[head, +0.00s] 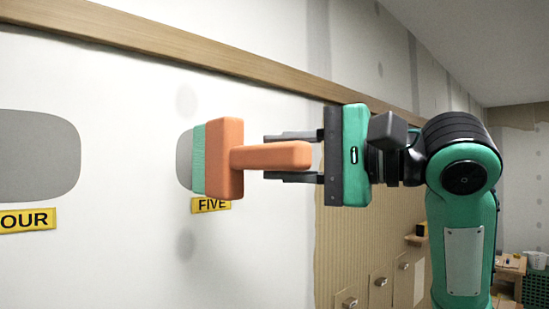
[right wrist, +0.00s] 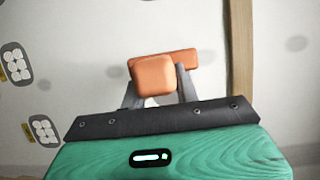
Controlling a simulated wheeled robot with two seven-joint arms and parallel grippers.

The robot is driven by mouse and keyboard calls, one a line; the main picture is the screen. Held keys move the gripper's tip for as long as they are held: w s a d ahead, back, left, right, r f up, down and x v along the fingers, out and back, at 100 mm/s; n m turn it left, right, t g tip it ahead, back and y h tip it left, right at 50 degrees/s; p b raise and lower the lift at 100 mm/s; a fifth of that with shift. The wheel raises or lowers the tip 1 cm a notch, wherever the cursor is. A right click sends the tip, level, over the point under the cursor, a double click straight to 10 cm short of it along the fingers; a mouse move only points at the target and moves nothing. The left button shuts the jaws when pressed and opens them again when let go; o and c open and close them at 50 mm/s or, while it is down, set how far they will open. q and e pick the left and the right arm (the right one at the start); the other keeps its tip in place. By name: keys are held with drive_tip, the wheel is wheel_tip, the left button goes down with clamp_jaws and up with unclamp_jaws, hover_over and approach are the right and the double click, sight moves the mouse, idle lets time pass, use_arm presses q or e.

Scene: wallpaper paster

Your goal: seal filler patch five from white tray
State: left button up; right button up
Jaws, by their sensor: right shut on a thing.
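My right gripper (head: 272,157) is shut on the handle of an orange tool (head: 224,158), reaching in from the right. The tool has a wide orange head with a green layer (head: 198,158) on its wall-facing side. It also shows in the right wrist view (right wrist: 155,76), between the fingers. The head stands in front of a grey patch (head: 184,160) on the white wall, above the yellow label FIVE (head: 211,205). The tool hides most of that patch. I cannot tell whether the green layer touches the wall. No white tray is identifiable. My left gripper is out of view.
Another grey patch (head: 38,155) is at left, above a label ending in OUR (head: 27,219). The right wrist view shows grey patches with several white discs (right wrist: 15,65). A wooden rail (head: 210,60) runs above. A ribbed tan panel (head: 350,250) lies below my right arm.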

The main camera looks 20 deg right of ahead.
sight(246, 157)
drive_tip(key=shift+d+r, duration=0.1)
drive_tip(key=shift+d, duration=0.05)
drive_tip(key=shift+w+a+p, duration=0.25)
drive_tip(key=shift+w+a, duration=0.1)
drive_tip(key=shift+w, duration=0.6)
drive_tip(key=shift+w+a+p, duration=0.3)
drive_tip(key=shift+w+a, duration=0.1)
drive_tip(key=shift+w, duration=0.55)
drive_tip(key=shift+w+a+p, duration=0.25)
drive_tip(key=shift+w+a, duration=0.1)
drive_tip(key=shift+w, duration=0.75)
drive_tip(key=shift+w+a, duration=0.25)
drive_tip(key=shift+w, duration=0.35)
drive_tip(key=shift+w+a, duration=0.25)
drive_tip(key=shift+w, duration=0.3)
drive_tip(key=shift+d, duration=0.15)
idle(1.5)
drive_tip(key=w+d, duration=0.4)
drive_tip(key=d, duration=0.6)
drive_tip(key=shift+d, duration=0.3)
idle(0.3)
drive_tip(key=shift+d, duration=0.1)
